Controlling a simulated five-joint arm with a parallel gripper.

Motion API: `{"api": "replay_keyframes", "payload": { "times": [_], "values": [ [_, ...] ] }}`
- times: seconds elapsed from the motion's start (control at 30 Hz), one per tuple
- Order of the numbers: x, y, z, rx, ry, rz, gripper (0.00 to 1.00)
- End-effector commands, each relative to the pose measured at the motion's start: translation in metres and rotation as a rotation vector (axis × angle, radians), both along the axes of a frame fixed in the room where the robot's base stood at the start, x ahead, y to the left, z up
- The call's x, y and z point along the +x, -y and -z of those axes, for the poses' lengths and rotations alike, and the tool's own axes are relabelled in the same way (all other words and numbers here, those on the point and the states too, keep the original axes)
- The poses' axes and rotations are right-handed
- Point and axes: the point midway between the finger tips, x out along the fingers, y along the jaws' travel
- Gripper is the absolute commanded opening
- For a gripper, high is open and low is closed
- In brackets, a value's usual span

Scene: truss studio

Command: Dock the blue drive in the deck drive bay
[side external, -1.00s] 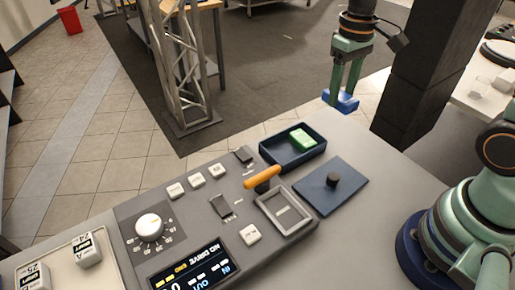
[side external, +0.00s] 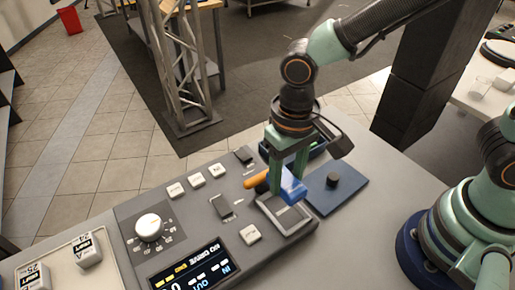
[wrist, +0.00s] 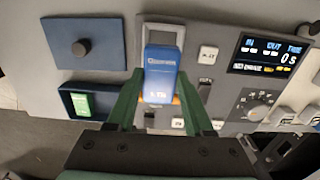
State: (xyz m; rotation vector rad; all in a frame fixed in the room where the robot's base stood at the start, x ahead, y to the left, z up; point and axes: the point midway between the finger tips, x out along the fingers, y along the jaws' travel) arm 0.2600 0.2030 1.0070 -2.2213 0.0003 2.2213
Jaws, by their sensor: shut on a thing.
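The blue drive (side external: 293,187) is in my gripper (side external: 286,182), whose fingers are shut on its sides. In the wrist view the drive (wrist: 160,75) is between the fingertips of my gripper (wrist: 158,85), its label facing the camera. The deck drive bay (side external: 290,222) is a grey rectangular frame in the panel. The drive is over the bay's far part in the side view and looks raised and tilted; the exact gap cannot be told. In the wrist view the bay (wrist: 164,30) shows beyond the drive, which hides much of it.
An orange handle (side external: 256,180) stands close beside the bay. A dark blue plate with a black knob (side external: 333,181) lies right of it. A dark tray (wrist: 68,105) holds a green block (wrist: 83,104). Switches, a dial (side external: 148,227) and a display (side external: 193,268) are to the left.

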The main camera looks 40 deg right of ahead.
Motion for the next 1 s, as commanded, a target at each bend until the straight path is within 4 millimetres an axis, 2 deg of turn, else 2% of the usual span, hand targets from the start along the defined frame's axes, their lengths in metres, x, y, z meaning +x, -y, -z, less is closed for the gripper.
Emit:
{"api": "replay_keyframes", "payload": {
  "times": [0.17, 0.63, 1.0],
  "values": [
    [-0.003, -0.003, 0.009, -0.002, -0.002, 0.0, 0.0],
    [-0.002, -0.002, 0.051, -0.001, -0.001, 0.0, 0.0],
    [-0.002, -0.002, 0.059, 0.0, 0.0, 0.0, 0.0]
  ]
}}
